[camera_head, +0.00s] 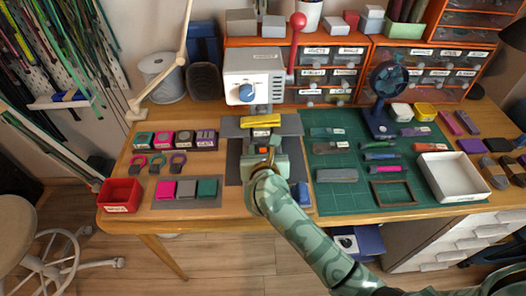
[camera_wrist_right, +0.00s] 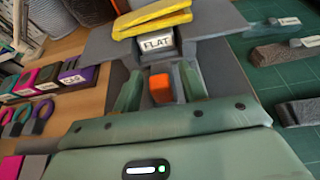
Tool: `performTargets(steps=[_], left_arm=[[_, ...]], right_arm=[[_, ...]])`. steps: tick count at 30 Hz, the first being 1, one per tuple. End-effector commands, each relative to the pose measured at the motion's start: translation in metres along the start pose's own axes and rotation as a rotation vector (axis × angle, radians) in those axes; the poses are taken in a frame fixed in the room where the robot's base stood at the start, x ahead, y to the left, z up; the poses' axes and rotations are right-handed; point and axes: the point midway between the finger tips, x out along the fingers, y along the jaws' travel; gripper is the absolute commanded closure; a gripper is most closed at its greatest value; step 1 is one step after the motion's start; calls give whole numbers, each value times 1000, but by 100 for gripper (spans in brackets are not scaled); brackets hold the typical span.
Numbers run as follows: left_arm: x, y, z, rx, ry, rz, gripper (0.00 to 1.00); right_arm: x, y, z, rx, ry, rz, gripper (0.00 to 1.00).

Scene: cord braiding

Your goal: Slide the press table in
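The press (camera_head: 252,66) is a white box with a blue dial and a red-knobbed lever (camera_head: 298,22). The grey press table (camera_head: 290,125) sticks out in front beneath it. Yellow strips (camera_head: 262,121) lie across it. The right wrist view shows the table's grey plate (camera_wrist_right: 215,24) behind a "FLAT" label (camera_wrist_right: 157,43). An orange block (camera_wrist_right: 160,88) sits in front of the label. My right gripper (camera_wrist_right: 160,68) is open, its green fingers on either side of the orange block with gaps visible. Its palm hides the nearer part. My left gripper is not in view.
A green cutting mat (camera_head: 345,195) with small tools and a white tray (camera_head: 452,176) is to the right. Cord spools and coloured blocks (camera_head: 188,188) and a red bin (camera_head: 120,194) are to the left.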

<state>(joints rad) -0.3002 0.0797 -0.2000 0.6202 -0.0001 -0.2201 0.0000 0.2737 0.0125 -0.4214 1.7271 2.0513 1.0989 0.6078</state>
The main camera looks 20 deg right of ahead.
Motion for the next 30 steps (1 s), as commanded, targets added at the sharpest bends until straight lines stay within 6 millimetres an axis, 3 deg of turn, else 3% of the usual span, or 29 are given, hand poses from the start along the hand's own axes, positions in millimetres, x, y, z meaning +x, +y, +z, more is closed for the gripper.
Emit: performTargets(steps=[8, 21, 25, 30], left_arm=[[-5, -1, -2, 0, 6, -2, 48], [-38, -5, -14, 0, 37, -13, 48], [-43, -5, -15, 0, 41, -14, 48], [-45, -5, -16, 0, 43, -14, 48]], right_arm=[[-13, 0, 2, 1, -1, 1, 58], [-124, 0, 3, 1, 0, 1, 58], [-147, 0, 2, 1, 0, 1, 58], [-161, 0, 1, 0, 0, 0, 58]])
